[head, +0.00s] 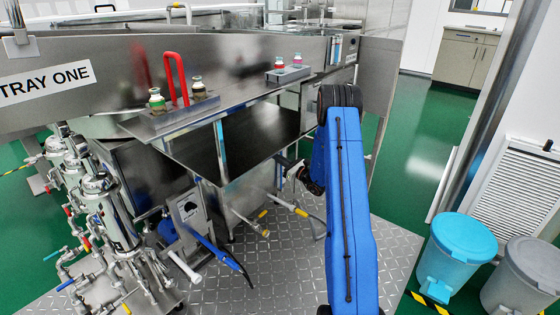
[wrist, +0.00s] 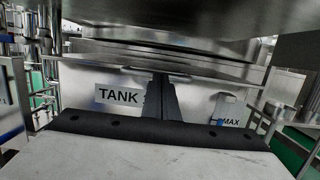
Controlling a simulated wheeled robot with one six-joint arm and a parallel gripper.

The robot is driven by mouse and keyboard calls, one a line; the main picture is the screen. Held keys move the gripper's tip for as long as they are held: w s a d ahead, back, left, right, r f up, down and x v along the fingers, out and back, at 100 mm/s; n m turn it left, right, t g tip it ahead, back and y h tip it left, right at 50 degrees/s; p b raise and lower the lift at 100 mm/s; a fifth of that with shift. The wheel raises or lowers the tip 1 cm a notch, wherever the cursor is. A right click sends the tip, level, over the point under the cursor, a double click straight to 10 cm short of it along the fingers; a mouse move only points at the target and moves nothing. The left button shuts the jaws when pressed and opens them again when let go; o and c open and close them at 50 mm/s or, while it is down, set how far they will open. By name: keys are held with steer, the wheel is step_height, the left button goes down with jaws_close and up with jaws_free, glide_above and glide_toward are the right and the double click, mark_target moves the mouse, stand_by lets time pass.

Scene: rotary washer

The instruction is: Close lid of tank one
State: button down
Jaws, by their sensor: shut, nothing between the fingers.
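In the wrist view, a steel tank front (wrist: 205,85) carries a white label (wrist: 119,97) reading "TANK"; anything after that word is hidden behind my gripper (wrist: 159,77). My gripper's dark fingers are together and empty, pointing at the tank front just under a horizontal steel edge (wrist: 160,52). I cannot tell whether that edge belongs to the lid, or whether the fingers touch it.
A steel panel (head: 120,75) labelled "TRAY ONE" with a red handle (head: 176,72) stands above. Small bottles (head: 157,99) sit on its ledge. Pipes and valves (head: 105,205) crowd the left. Blue (head: 458,250) and grey (head: 525,270) bins stand right. Green floor is clear behind.

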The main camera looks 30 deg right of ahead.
steer(key=shift+a, duration=0.1)
steer(key=x, duration=0.4)
steer(key=shift+f, duration=0.4)
steer(key=shift+w+r, duration=0.2)
steer(key=shift+s, duration=0.15)
steer(key=v, duration=1.4)
steer(key=shift+f, duration=0.25)
